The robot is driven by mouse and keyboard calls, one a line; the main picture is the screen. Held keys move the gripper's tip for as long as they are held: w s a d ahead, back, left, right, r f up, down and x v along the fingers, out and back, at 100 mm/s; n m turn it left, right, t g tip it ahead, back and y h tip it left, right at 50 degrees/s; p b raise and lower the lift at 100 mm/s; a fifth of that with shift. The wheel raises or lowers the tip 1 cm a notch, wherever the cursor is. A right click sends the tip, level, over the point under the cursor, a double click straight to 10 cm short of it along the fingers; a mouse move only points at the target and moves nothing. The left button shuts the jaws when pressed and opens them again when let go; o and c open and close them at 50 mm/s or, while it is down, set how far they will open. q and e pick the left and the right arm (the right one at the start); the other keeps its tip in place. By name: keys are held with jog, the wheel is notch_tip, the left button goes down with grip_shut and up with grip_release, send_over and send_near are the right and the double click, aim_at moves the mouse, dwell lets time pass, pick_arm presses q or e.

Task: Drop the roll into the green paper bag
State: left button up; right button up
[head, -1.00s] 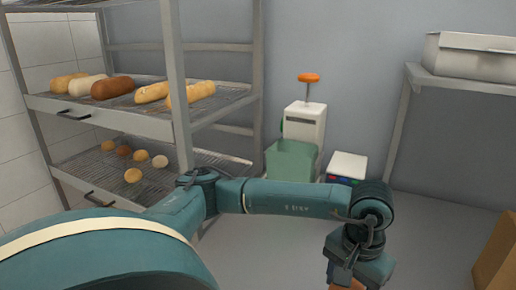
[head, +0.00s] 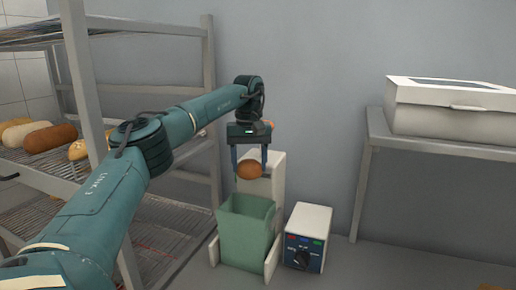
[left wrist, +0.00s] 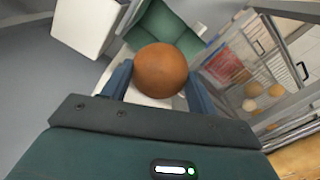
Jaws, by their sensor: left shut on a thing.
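A brown roll (head: 249,170) is held between the fingers of my left gripper (head: 250,165), which is shut on it. The roll also shows in the left wrist view (left wrist: 161,70), between the two blue fingers. The green paper bag (head: 245,232) stands upright and open below the gripper. In the head view the roll hangs above the bag's opening, apart from it. In the left wrist view the bag (left wrist: 157,24) shows beyond the roll, which hides part of it. My right gripper is in neither view.
A white device (head: 279,172) stands behind the bag. A white control box with a dark knob (head: 309,222) stands right of it. A bread rack (head: 212,110) is at the left. A white box (head: 450,108) lies on a shelf (head: 420,148) at the right.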

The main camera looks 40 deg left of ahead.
aim_at(246, 175)
pick_arm(q)
jog(key=shift+w+a+r, duration=0.2)
jog(key=shift+a+r, duration=0.25)
jog(key=shift+r, duration=0.15)
jog(key=shift+a, duration=0.15)
jog(key=shift+s+f, duration=0.15)
jog(key=shift+f, duration=0.05)
notch_tip(246, 175, down, 4)
jog(key=shift+r, duration=0.1)
jog(key=shift+f, duration=0.7)
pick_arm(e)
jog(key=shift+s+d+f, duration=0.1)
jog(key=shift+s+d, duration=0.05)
pick_arm(q)
jog(key=o, duration=1)
